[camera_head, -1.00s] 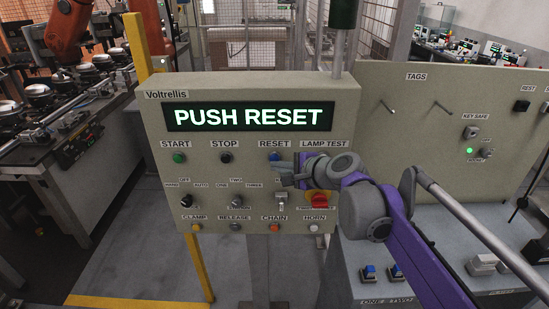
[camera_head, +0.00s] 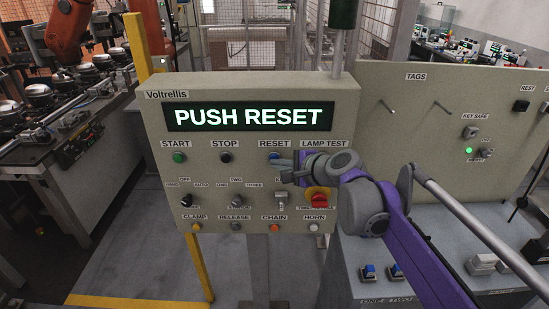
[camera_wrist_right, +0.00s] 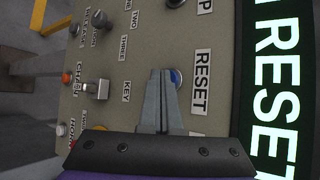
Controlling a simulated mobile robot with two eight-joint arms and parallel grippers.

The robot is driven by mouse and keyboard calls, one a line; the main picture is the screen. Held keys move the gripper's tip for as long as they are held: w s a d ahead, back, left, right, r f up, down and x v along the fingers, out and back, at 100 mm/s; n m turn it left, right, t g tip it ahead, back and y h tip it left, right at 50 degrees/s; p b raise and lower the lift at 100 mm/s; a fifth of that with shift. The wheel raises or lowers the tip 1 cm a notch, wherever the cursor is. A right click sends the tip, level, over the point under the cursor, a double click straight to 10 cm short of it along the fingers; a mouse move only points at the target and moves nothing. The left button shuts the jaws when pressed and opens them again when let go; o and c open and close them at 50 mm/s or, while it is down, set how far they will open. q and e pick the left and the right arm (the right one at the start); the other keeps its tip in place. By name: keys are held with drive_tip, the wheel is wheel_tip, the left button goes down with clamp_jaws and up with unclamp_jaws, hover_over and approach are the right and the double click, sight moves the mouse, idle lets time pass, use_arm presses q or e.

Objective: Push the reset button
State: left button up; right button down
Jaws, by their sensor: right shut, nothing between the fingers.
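The blue reset button (camera_head: 274,156) sits under the RESET label on the beige control panel (camera_head: 300,260). The panel's display (camera_head: 248,117) reads PUSH RESET. My right gripper (camera_head: 276,168) is shut and empty, with its fingertips just below the button in the head view. In the right wrist view the shut fingers (camera_wrist_right: 160,75) point at the panel beside the blue button (camera_wrist_right: 176,78) and cover part of it. I cannot tell whether they touch it. My left gripper is not in view.
Close by are the black stop button (camera_head: 225,157), a red knob (camera_head: 319,200) on yellow, and the orange chain button (camera_head: 275,228). My right wrist hides part of the panel near the key switch. A grey side panel (camera_head: 430,130) stands to the right.

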idle(0.3)
drive_tip(key=shift+s, duration=0.95)
drive_tip(key=s, duration=0.6)
idle(0.5)
drive_tip(key=s+d+f+n+g+h, duration=0.2)
drive_tip(key=s+d+f+n+h, duration=0.2)
drive_tip(key=s+d+f+n, duration=0.3)
drive_tip(key=s+d+f+n+g+h, duration=0.2)
drive_tip(key=s+d+f+n+h, duration=0.2)
drive_tip(key=s+d+f, duration=0.5)
drive_tip(key=s+f+n, duration=0.2)
drive_tip(key=s+f, duration=0.4)
drive_tip(key=s, duration=0.1)
drive_tip(key=shift+s+d+f+n, duration=0.25)
drive_tip(key=shift+s+d+n, duration=0.05)
drive_tip(key=shift+s+n, duration=0.1)
